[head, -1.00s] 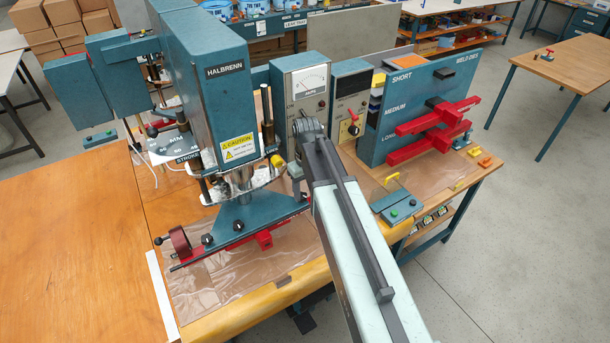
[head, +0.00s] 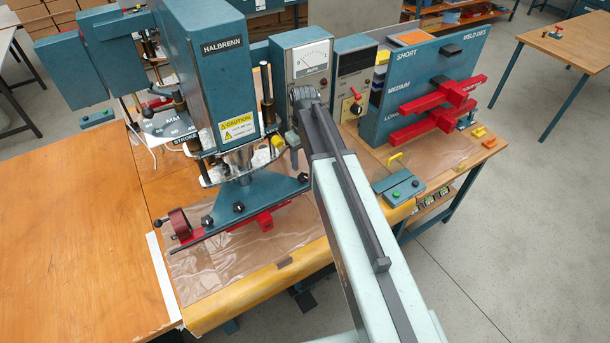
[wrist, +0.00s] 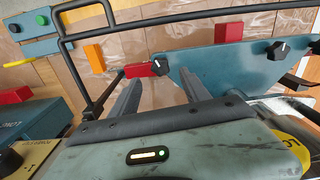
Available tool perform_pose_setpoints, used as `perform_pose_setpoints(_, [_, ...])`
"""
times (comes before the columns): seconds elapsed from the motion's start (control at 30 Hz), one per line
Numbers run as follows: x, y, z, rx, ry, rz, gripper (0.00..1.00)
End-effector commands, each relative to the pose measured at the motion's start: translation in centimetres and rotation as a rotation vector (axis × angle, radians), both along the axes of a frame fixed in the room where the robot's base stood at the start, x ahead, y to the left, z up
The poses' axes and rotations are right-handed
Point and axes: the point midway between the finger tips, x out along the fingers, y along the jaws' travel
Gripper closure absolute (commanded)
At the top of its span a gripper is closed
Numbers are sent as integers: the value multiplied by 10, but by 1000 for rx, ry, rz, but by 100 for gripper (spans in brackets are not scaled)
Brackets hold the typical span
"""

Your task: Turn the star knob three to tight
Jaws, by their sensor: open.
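Black star knobs sit on the teal foot plate of the press: one at left (head: 207,221), one in the middle (head: 238,208) and one at the right end (head: 303,177). No knob number is readable. In the wrist view, a dark knob (wrist: 160,68) at the end of a red bar lies just beyond and between my fingertips. Another knob (wrist: 280,48) sits farther right on the teal plate (wrist: 225,65). My gripper (wrist: 157,84) is open, its two grey fingers apart with nothing between them. In the head view my arm hides most of it.
The Halbrenn press (head: 222,90) stands close left of my arm. The meter box (head: 303,70) and the die rack (head: 425,90) stand behind and to the right. A button box (head: 400,188) is on the bench's right. The wooden table (head: 70,240) at left is clear.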

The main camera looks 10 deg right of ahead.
Motion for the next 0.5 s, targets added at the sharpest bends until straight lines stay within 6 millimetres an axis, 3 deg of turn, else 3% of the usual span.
perform_pose_setpoints(0.5, [0,-1,-75,-1,-1,-1,45])
